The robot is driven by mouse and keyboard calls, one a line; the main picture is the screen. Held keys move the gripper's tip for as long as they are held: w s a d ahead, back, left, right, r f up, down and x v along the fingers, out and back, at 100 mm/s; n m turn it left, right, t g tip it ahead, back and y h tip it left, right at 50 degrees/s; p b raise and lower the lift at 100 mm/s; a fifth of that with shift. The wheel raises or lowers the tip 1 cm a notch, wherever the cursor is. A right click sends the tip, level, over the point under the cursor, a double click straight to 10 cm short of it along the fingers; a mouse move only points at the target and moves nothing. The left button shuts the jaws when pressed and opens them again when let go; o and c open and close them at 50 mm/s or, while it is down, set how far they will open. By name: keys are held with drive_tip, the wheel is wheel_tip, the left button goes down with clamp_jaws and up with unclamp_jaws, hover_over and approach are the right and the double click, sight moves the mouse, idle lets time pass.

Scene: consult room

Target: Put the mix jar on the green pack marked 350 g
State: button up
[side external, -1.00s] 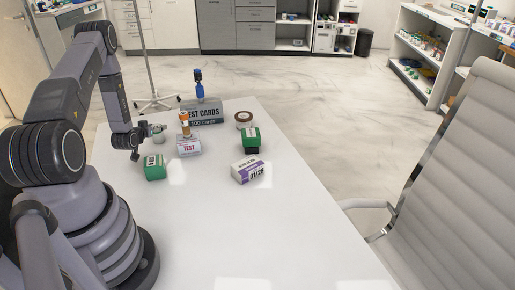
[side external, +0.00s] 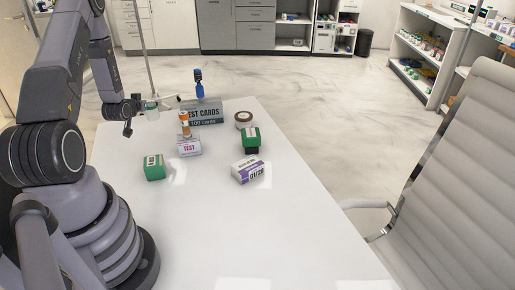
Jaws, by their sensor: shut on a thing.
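My gripper (side external: 143,105) is shut on a small pale whitish-green jar (side external: 152,111), likely the mix jar, and holds it above the far left part of the white table. The jar looks upright; its label cannot be read. A green pack (side external: 154,173) with a white label lies at the table's left, nearer the camera than the jar. Another green item (side external: 250,135) with a white label sits at the right on or against a dark block. The markings on both green things are too small to read, so I cannot tell which says 350 g.
A white TEST box (side external: 189,148), an orange bottle (side external: 184,120), a TEST CARDS box (side external: 207,113) and a blue item (side external: 199,88) stand near the jar. A purple-white box (side external: 248,170) and a brown-white roll (side external: 244,119) lie right. The table's (side external: 240,235) near part is clear.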

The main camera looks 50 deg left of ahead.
drive_tip(key=shift+w+d+r+n+g+y, duration=0.2)
drive_tip(key=shift+w+r+n+g+y, duration=0.15)
drive_tip(key=shift+n+g+y, duration=0.3)
drive_tip(key=shift+d+r+n+g+y, duration=0.15)
drive_tip(key=shift+d+n+g+y, duration=0.2)
drive_tip(key=shift+n+g, duration=0.35)
drive_tip(key=s+d+r+n+g+y, duration=0.1)
drive_tip(key=s+d+n+g+y, duration=0.15)
drive_tip(key=d+n+g, duration=0.3)
drive_tip(key=r+n+g, duration=0.2)
drive_tip(key=n+g, duration=0.4)
drive_tip(key=g, duration=0.1)
hover_over(153, 160)
drive_tip(key=shift+h, duration=0.45)
wheel_tip(153, 160, down, 8)
drive_tip(key=shift+r, duration=0.15)
drive_tip(key=o, duration=1.1)
drive_tip(key=shift+o, duration=0.2)
